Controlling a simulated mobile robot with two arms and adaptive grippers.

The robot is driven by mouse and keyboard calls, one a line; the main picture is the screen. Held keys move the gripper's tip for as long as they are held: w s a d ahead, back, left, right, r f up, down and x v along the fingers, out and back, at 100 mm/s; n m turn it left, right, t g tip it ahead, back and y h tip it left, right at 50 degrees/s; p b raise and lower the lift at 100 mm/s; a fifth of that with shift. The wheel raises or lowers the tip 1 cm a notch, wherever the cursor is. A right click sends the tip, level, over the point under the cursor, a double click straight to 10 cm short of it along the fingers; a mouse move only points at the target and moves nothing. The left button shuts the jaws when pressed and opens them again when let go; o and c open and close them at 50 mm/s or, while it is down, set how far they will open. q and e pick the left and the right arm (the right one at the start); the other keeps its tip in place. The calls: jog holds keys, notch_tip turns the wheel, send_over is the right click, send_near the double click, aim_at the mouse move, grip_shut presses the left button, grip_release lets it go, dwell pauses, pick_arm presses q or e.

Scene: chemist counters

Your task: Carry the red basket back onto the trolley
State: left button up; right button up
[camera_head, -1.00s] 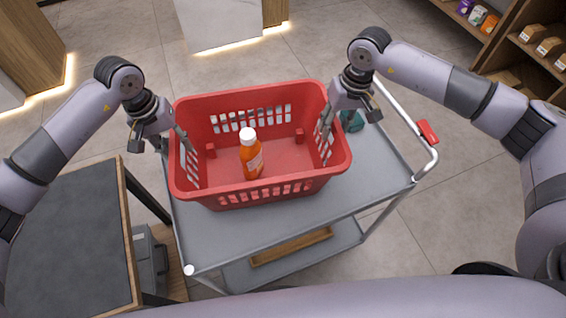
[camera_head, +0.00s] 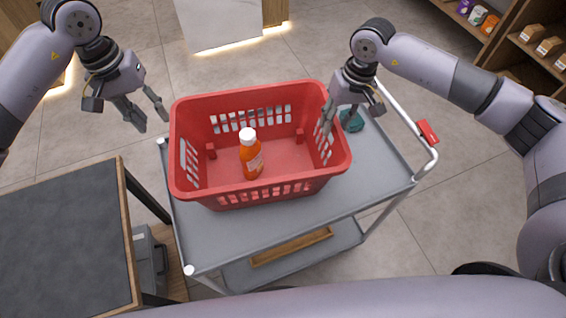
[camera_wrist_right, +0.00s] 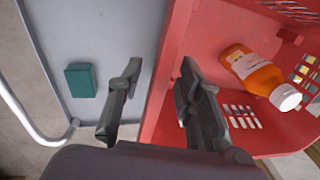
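The red basket (camera_head: 255,195) stands upright on the top shelf of the grey trolley (camera_head: 375,185). An orange bottle with a white cap (camera_head: 251,160) stands inside it. My left gripper (camera_head: 146,114) is open and empty, raised to the left of the basket and apart from it. My right gripper (camera_head: 338,112) is at the basket's right rim. In the right wrist view my right gripper (camera_wrist_right: 157,90) has its fingers spread, one inside the basket (camera_wrist_right: 178,50) and one outside, with the wall between them. The bottle (camera_wrist_right: 255,72) also shows there.
A small teal object (camera_head: 352,121) is on the trolley just right of the basket. The trolley's handle with a red grip (camera_head: 427,131) is at the right. A dark-topped counter (camera_head: 65,240) is at the left. Shelves with boxes (camera_head: 535,40) are at the upper right.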

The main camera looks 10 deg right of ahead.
notch_tip(320, 180, up, 10)
jog(key=d, duration=0.1)
jog(key=shift+d, duration=0.25)
jog(key=shift+r, duration=0.1)
